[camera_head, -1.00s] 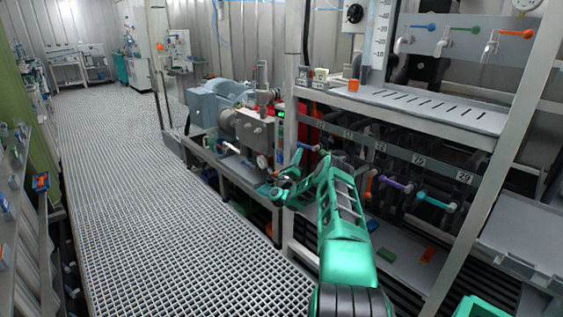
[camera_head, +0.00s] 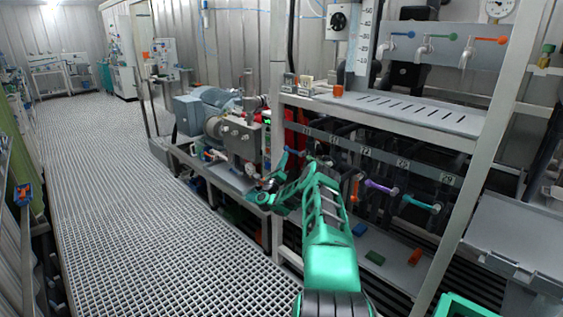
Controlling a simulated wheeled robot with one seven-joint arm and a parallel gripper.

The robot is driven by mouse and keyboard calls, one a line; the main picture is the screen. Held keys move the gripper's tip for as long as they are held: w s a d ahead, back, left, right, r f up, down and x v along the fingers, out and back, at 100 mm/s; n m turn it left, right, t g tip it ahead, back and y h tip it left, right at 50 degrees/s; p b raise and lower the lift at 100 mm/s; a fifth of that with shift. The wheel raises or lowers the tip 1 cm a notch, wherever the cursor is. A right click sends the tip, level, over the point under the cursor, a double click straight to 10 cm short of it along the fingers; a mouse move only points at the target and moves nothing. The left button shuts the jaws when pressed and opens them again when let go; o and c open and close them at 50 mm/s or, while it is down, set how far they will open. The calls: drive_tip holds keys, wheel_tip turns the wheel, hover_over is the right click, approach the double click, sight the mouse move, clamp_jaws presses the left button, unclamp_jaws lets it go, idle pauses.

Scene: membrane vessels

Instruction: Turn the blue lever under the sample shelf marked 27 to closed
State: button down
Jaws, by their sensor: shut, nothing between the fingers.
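A row of levers hangs under the sample shelf (camera_head: 405,112). At its far left end is a blue lever (camera_head: 293,151), roughly level. To the right are an orange lever (camera_head: 354,190) pointing down, a purple lever (camera_head: 380,187) and a teal lever (camera_head: 420,204), both roughly level. My arm hides part of the row.
A pump unit (camera_head: 225,120) stands on a low bench left of the rack. The rack's front post (camera_head: 276,120) is close to my gripper. Small blocks (camera_head: 375,258) lie on the lower shelf. Blue, green and orange taps (camera_head: 490,40) are above. The grating aisle (camera_head: 140,200) is clear.

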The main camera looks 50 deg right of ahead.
drive_tip(key=d+f+v, duration=0.1)
drive_tip(key=f+v, duration=0.1)
drive_tip(key=v, duration=1)
drive_tip(key=shift+s+f, duration=0.35)
drive_tip(key=shift+s, duration=0.1)
drive_tip(key=shift+a, duration=0.1)
